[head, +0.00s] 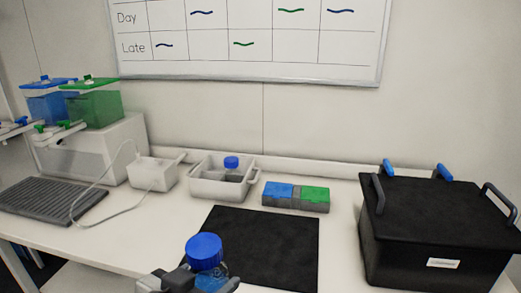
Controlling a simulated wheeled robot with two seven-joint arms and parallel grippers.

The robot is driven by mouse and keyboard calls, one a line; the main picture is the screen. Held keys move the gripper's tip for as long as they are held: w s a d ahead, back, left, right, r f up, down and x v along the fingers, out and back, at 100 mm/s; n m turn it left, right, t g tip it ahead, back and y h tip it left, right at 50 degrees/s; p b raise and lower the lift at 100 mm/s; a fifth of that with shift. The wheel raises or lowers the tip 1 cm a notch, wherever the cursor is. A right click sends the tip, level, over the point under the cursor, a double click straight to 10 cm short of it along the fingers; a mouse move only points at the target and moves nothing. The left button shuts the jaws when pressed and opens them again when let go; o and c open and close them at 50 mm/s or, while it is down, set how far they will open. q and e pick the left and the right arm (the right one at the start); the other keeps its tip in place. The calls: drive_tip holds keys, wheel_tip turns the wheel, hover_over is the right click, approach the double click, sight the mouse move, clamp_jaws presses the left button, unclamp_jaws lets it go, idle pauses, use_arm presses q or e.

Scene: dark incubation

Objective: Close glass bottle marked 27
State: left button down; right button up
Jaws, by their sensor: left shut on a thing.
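A glass bottle (219,270) with a wide blue cap (204,248) shows at the bottom of the head view, in front of the black mat. The cap sits at the top of the bottle; I cannot tell how tightly. My left gripper (203,283) is shut on the bottle below the cap, and its fingers hide much of the glass. No number 27 can be read on it. My right gripper is out of view.
A black mat (268,245) lies bare mid-table. Behind it stand a white caddy (207,188) with another blue-capped bottle (231,163) and a blue-and-green block (296,197). A black lidded box (435,225) fills the right; a white device (153,174) and grey rack (50,199) are left.

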use_arm(q)
drive_tip(key=s+a+f+n+t+y, duration=0.1)
drive_tip(key=a+n+y, duration=0.4)
drive_tip(key=a, duration=0.5)
drive_tip(key=shift+s+a+f+t+y, duration=0.25)
drive_tip(key=shift+s+f+t+y, duration=0.05)
drive_tip(key=shift+s+y, duration=0.1)
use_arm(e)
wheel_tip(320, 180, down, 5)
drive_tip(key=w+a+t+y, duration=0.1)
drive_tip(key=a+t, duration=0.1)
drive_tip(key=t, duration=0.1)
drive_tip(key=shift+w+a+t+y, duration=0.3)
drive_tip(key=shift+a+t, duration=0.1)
